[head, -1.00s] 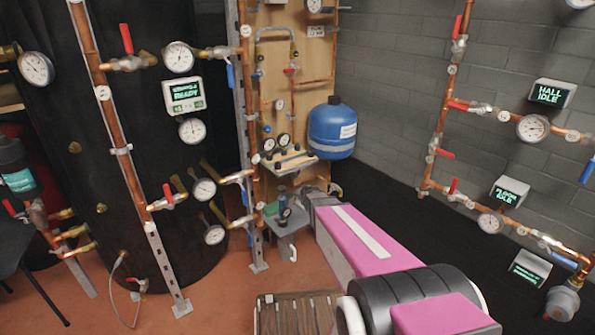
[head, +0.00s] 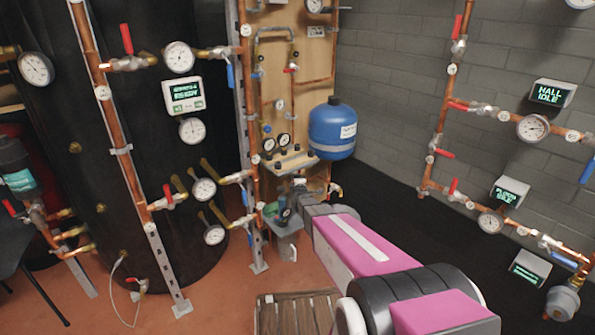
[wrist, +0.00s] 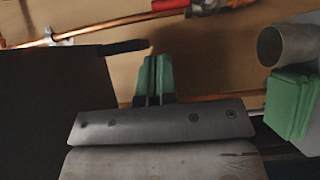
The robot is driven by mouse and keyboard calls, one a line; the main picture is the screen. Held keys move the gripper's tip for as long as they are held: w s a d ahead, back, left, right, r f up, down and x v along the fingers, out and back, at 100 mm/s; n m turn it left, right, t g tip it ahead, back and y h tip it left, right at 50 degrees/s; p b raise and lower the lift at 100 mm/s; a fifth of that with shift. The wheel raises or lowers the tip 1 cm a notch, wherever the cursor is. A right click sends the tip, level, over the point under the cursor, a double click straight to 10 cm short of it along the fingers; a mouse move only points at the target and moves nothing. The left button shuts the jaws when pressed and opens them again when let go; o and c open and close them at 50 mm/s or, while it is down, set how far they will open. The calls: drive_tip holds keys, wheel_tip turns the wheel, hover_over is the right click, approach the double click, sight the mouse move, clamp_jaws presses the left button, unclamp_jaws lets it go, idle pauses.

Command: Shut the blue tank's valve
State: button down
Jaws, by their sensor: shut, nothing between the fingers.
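The blue tank (head: 332,132) hangs on the right side of the wooden board in the head view. My gripper (head: 296,188) is below and left of it, small and partly lost among fittings. In the wrist view my gripper (wrist: 154,78) shows green fingertips closed together with nothing between them. A red valve handle (wrist: 206,5) on a copper pipe lies above the fingertips, apart from them and cut by the top edge. I cannot tell whether it is the tank's valve. A fitting (head: 334,188) shows below the tank, too small to read.
A shelf (head: 284,163) with small gauges juts out above my gripper. In the wrist view a green block (wrist: 292,103) and a grey cylinder (wrist: 286,46) stand close on the right. A copper pipe frame (head: 120,150) stands to the left.

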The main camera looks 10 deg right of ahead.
drive_tip(key=w, duration=1)
drive_tip(key=shift+d, duration=0.35)
